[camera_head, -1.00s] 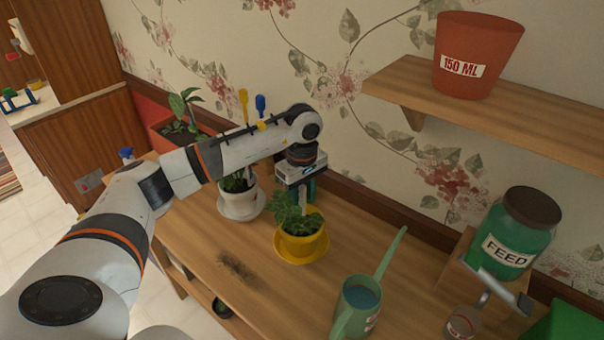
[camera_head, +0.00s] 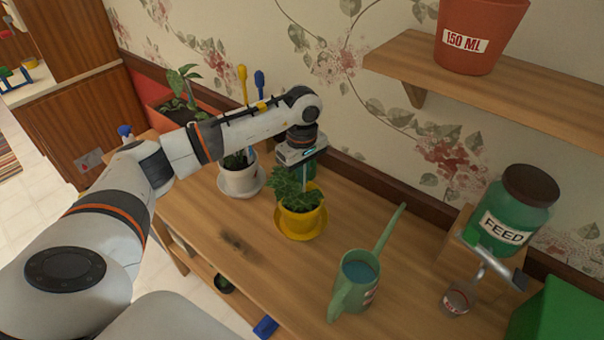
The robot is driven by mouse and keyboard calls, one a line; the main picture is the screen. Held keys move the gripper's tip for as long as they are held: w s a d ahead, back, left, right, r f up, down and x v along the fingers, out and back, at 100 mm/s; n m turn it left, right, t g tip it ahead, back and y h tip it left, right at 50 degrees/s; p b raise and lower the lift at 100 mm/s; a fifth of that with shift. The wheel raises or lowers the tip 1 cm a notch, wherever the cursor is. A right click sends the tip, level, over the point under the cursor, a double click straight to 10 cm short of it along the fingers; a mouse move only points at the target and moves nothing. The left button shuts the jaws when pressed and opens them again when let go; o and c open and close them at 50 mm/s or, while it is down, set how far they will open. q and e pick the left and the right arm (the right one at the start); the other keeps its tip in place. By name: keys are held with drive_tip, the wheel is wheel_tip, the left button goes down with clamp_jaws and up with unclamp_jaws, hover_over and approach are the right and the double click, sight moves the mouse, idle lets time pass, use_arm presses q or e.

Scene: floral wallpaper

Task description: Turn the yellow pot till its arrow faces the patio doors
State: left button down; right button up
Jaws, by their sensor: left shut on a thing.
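The yellow pot (camera_head: 300,223) stands upright on a yellow saucer (camera_head: 303,236) on the wooden bench and holds a leafy green plant (camera_head: 298,189). My left gripper (camera_head: 304,182) comes down from above at the far side of the pot. It is shut on the pot's far rim, though leaves hide most of the contact. No arrow shows on the side of the pot that I see. No patio doors can be made out. My right gripper is not in view.
A white pot (camera_head: 240,181) stands left of the yellow pot. A green watering can (camera_head: 352,292) is in front to the right. A feed jar (camera_head: 511,212) and a small glass (camera_head: 457,299) are at the right. A shelf (camera_head: 480,95) overhangs the back. Dark soil (camera_head: 236,243) marks the bench.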

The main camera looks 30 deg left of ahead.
sight(313, 199)
use_arm(q)
drive_tip(key=shift+w+r, duration=0.1)
drive_tip(key=shift+r, duration=0.1)
drive_tip(key=shift+w+d+m+b, duration=0.1)
drive_tip(key=shift+d+m+b, duration=0.1)
drive_tip(key=shift+m+b, duration=0.4)
drive_tip(key=shift+d+m+b, duration=0.2)
drive_tip(key=shift+m+b, duration=0.3)
drive_tip(key=shift+m, duration=0.2)
drive_tip(key=shift+d+m+b, duration=0.25)
drive_tip(key=shift+m+b, duration=0.2)
drive_tip(key=shift+m, duration=0.35)
drive_tip(key=shift+d+m+b, duration=0.2)
drive_tip(key=shift+m+b, duration=0.25)
drive_tip(key=shift+m, duration=0.35)
drive_tip(key=m+b, duration=0.1)
drive_tip(key=d+m+b, duration=0.1)
drive_tip(key=m, duration=0.1)
drive_tip(key=shift+d+m+b, duration=0.25)
drive_tip(key=shift+m+b, duration=0.15)
drive_tip(key=shift+m, duration=0.7)
drive_tip(key=shift+d+m, duration=0.1)
drive_tip(key=shift+m, duration=0.2)
drive_tip(key=shift+f+b, duration=0.2)
drive_tip(key=shift+b, duration=0.1)
drive_tip(key=shift+s, duration=0.2)
